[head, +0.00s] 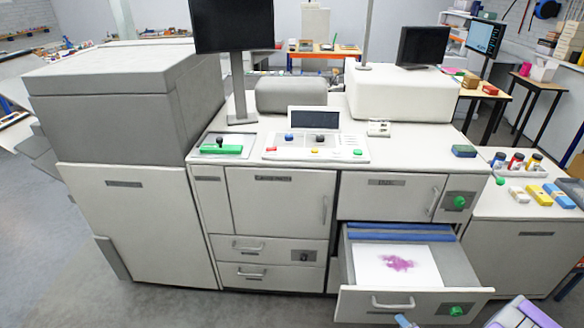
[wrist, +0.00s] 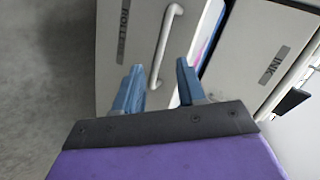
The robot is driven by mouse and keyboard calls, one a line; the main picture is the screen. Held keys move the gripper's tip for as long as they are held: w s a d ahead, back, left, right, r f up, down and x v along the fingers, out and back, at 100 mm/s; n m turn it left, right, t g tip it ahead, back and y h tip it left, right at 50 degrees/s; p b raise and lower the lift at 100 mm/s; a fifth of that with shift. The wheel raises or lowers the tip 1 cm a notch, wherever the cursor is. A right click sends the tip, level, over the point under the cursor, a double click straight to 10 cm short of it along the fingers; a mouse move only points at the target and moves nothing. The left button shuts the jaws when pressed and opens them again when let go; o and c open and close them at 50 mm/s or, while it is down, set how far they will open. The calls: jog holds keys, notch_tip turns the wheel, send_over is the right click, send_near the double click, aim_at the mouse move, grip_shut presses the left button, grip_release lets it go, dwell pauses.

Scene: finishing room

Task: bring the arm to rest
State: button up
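My gripper (wrist: 159,72) shows in the wrist view with its two blue fingers apart and nothing between them. A white bar handle (wrist: 163,45) on a panel lies beyond the fingertips; I see no contact. In the head view only parts of my purple arm and a blue fingertip show at the bottom right edge, in front of the open drawer (head: 470,300). The rest of the arm is out of view.
The drawer juts out from the large grey printing machine (head: 280,205) and holds a white sheet (head: 385,266) with a magenta blotch. A side counter (head: 520,200) with bottles and boxes stands at right. Grey floor (head: 40,240) is clear at left.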

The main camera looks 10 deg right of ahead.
jog(key=w+a+r+n+g, duration=0.1)
jog(key=w+r+n+g, duration=0.2)
jog(key=r, duration=0.3)
jog(key=w+a+r+n+g, duration=0.1)
jog(key=w+r+n+g, duration=0.15)
jog(key=r, duration=0.45)
jog(key=s+a+r+n+g+h, duration=0.1)
jog(key=s+a+r+n+g, duration=0.1)
jog(key=a+r, duration=0.35)
jog(key=s+a+r+n+g, duration=0.1)
jog(key=a+r+n, duration=0.1)
jog(key=r, duration=0.6)
jog(key=s+a+r+n+g, duration=0.1)
jog(key=s+a+r, duration=0.4)
jog(key=s+a, duration=0.2)
jog(key=s+a+r+n+g+y, duration=0.1)
jog(key=s+a+r+n+g, duration=0.1)
jog(key=s+a+r, duration=0.4)
jog(key=s+a+r+n+g, duration=0.2)
jog(key=s+a+r, duration=0.4)
jog(key=s, duration=0.8)
jog(key=a, duration=0.3)
jog(key=shift+s+a+r+y, duration=0.2)
jog(key=shift+s+r+y, duration=0.05)
jog(key=shift+y, duration=0.15)
